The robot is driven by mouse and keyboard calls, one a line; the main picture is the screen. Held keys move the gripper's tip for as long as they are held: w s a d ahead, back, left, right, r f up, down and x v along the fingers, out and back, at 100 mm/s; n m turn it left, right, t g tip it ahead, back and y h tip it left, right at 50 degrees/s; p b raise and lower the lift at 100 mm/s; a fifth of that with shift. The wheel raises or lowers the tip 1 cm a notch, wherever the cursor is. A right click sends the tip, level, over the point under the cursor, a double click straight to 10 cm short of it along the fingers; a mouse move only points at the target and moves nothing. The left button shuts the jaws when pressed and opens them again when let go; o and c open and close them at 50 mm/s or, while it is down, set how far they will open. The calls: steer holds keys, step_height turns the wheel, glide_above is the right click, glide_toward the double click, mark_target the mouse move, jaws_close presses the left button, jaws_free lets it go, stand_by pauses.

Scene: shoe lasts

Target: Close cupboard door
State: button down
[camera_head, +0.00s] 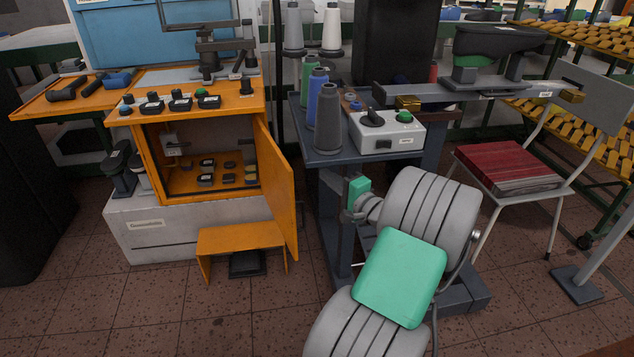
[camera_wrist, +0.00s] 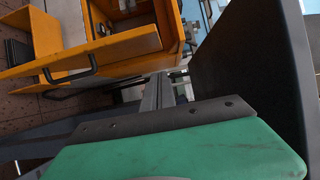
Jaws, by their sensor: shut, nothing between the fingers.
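The orange cupboard (camera_head: 200,160) stands left of centre in the head view, with small dark objects inside. Its door (camera_head: 277,188) is hinged on the right and stands wide open, swung out toward the viewer. In the wrist view the cupboard appears turned sideways at top left, with the open door (camera_wrist: 115,48) and a dark handle (camera_wrist: 72,74). My gripper (camera_head: 351,203) is right of the door, apart from it, in front of the grey-blue table. It is shut and empty. In the wrist view its grey fingers (camera_wrist: 160,95) show near the middle.
A small orange step (camera_head: 240,238) stands on the floor in front of the cupboard, near the door's lower edge. The grey-blue table (camera_head: 320,152) with thread cones and a white control box (camera_head: 388,133) stands to the right. A chair (camera_head: 507,165) is farther right.

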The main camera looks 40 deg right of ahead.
steer(key=w+a+b, duration=0.2)
steer(key=w, duration=0.6)
steer(key=shift+w+a, duration=0.35)
steer(key=shift+a, duration=0.05)
steer(key=shift+a, duration=0.1)
